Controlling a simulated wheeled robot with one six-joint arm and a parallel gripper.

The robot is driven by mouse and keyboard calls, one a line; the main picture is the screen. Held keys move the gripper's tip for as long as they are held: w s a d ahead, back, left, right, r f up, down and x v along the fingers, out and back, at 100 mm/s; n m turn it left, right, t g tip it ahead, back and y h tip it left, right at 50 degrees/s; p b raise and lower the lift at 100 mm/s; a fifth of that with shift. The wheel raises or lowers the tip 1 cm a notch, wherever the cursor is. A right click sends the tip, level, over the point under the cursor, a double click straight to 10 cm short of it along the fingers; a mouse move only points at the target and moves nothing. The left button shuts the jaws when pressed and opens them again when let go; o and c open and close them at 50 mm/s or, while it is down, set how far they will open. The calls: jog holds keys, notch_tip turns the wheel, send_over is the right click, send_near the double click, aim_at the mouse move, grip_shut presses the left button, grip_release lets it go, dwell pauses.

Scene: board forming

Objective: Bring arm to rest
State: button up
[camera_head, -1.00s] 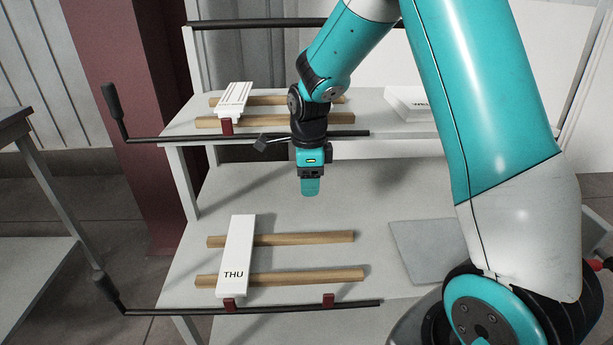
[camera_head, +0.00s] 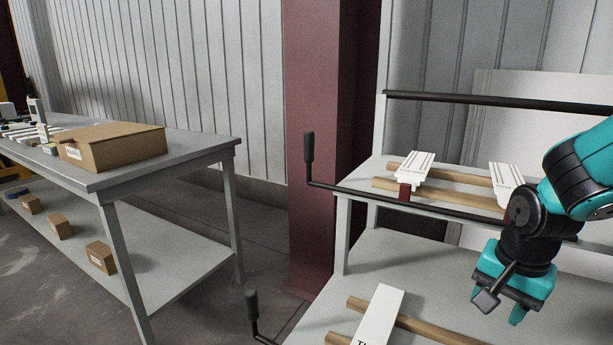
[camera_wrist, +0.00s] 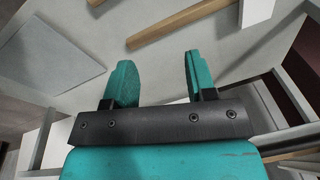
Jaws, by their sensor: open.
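My gripper (camera_head: 502,300) hangs at the right of the head view, in front of the white two-level stand, with its teal fingers pointing down. In the wrist view my gripper (camera_wrist: 157,80) has its two fingers apart with nothing between them. A white board (camera_head: 375,318) with lettering lies across wooden bars on the lower level, left of my gripper and apart from it. On the upper level a grooved white board (camera_head: 418,167) and another white board (camera_head: 507,180) lie on wooden bars. My arm partly covers the upper level.
A grey table (camera_head: 190,170) with a cardboard box (camera_head: 113,147) stands at the left, with several small boxes on its lower shelf. A dark red column (camera_head: 322,120) stands behind. Crank handles (camera_head: 308,150) stick out at the stand's left. Floor between table and stand is clear.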

jog(key=s+a+r+n+g+y, duration=0.15)
jog(key=s+a+r+n, duration=0.25)
jog(key=s+a+n, duration=0.4)
jog(key=s+a+r+n+y, duration=0.3)
jog(key=s+a+r+n, duration=0.2)
jog(key=s+a+n, duration=0.2)
notch_tip(320, 180, up, 18)
jog(key=s+p, duration=0.1)
jog(key=p, duration=1.6)
jog(key=shift+s+a+f+n+p, duration=0.2)
jog(key=shift+s+a+n+p, duration=0.1)
jog(key=shift+n+p, duration=0.1)
jog(key=shift+w, duration=0.1)
